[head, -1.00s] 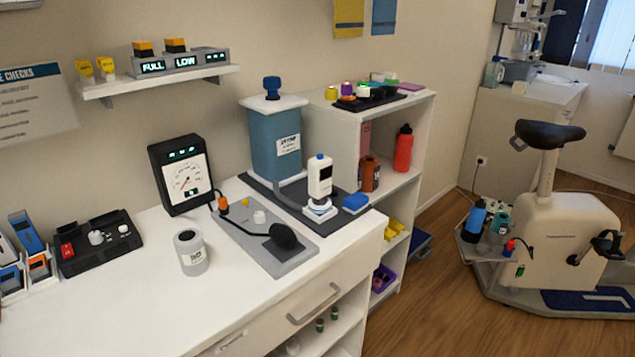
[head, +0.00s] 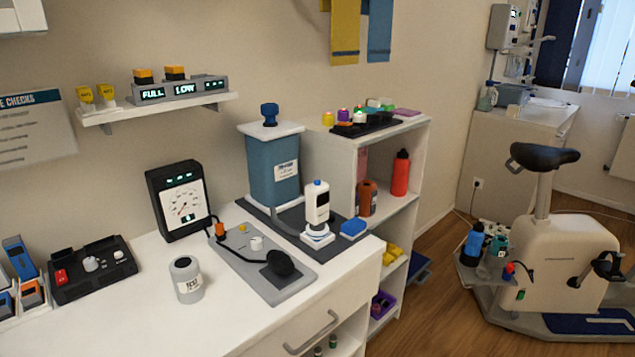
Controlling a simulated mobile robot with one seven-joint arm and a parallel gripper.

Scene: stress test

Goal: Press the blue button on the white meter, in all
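The white meter (head: 316,204) stands upright on a small round white base (head: 317,236) on a dark grey mat (head: 347,245) at the counter's right end. It has a dark screen on its front. The blue button (head: 317,182) is a small cap on top of the meter and is unobstructed in view. Whether it is pressed down cannot be told. My gripper is not in the head view, and nothing touches the meter.
A blue bin with a white lid (head: 272,165) stands behind-left of the meter. A blue block (head: 353,228) lies close to its right. A grey plate with a black knob (head: 281,263), a black dial gauge (head: 178,200) and a white jar (head: 186,280) stand left. The front counter is partly clear.

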